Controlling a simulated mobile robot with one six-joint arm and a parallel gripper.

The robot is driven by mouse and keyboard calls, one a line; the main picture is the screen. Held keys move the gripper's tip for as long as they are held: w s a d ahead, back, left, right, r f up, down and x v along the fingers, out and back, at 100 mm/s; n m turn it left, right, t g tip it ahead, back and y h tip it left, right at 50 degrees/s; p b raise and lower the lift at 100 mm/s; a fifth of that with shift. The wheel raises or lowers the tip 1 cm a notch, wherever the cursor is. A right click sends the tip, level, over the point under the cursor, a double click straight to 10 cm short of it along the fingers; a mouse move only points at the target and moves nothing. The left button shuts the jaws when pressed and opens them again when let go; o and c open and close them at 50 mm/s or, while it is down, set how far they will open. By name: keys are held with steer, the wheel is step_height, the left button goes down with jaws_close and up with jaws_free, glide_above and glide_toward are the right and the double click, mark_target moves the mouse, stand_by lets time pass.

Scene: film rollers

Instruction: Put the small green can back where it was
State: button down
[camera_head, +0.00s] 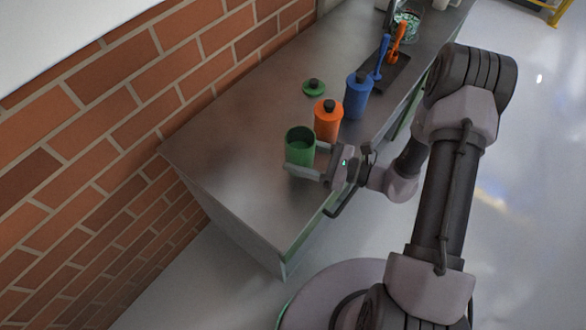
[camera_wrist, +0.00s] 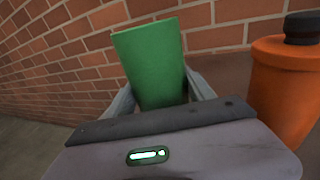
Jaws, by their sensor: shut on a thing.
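The small green can (camera_head: 299,145) is open at the top and stands roughly upright near the front-left part of the metal counter. My gripper (camera_head: 299,165) is shut on it, with one finger on each side. In the wrist view the green can (camera_wrist: 152,62) leans slightly in the picture between my fingers (camera_wrist: 160,95). Its lower part is hidden behind my gripper body. I cannot tell whether its base touches the counter. A green lid (camera_head: 314,87) with a black knob lies on the counter behind the orange bottle.
An orange bottle (camera_head: 328,122) with a black cap stands close to the right of the can; a blue bottle (camera_head: 357,97) is beyond it. A dark tray (camera_head: 391,77) holds a blue and an orange tool. A brick wall (camera_head: 150,70) bounds the counter (camera_head: 220,130), whose left end is clear.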

step_height(320, 180, down, 4)
steer(key=shift+s+f+b, duration=0.1)
steer(key=shift+f+b, duration=0.15)
steer(key=shift+b, duration=0.45)
steer(key=shift+f, duration=0.2)
steer(key=shift+c, duration=1.8)
jaws_free()
steer(key=shift+r, duration=0.1)
